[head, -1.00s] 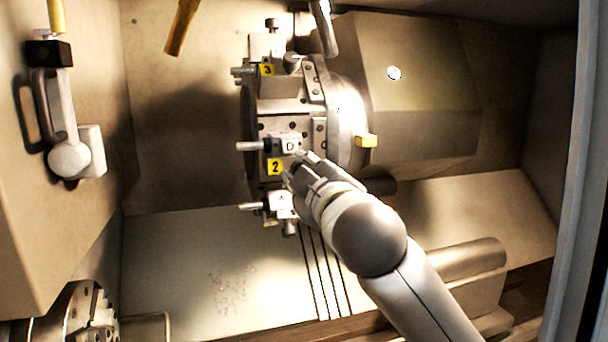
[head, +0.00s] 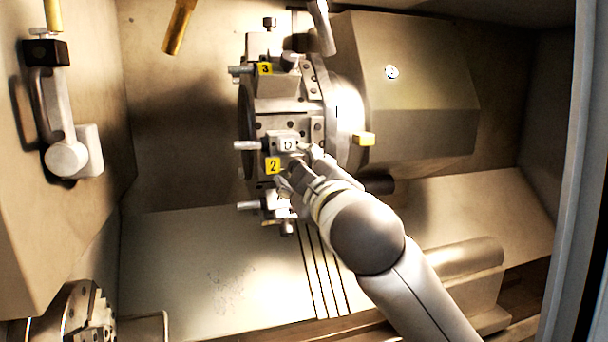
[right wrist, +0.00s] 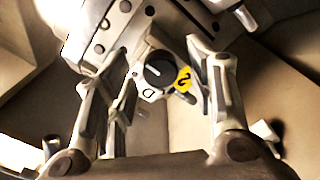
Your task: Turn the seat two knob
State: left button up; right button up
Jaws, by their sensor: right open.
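The seat two knob (right wrist: 158,68) is a dark round knob with a white pointer line. It sits on a pale holder marked "D" (right wrist: 148,94), next to a yellow "2" label (right wrist: 184,80). In the head view the holder (head: 284,145) and its "2" label (head: 273,166) are on the turret's front; I cannot make out the knob there. My right gripper (head: 291,166) is open in front of seat two. In the right wrist view its fingers (right wrist: 165,62) stand on both sides of the knob, with a gap visible around it. My left gripper is not in view.
The turret (head: 285,104) carries seat three, labelled "3" (head: 265,69), above and another holder (head: 277,204) just below. A brass nozzle (head: 179,27) hangs at upper left. A chuck (head: 80,318) is at lower left. The cell's lower left middle is clear.

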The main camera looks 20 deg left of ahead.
jog(key=v, duration=1.2)
jog(key=shift+w+f, duration=0.1)
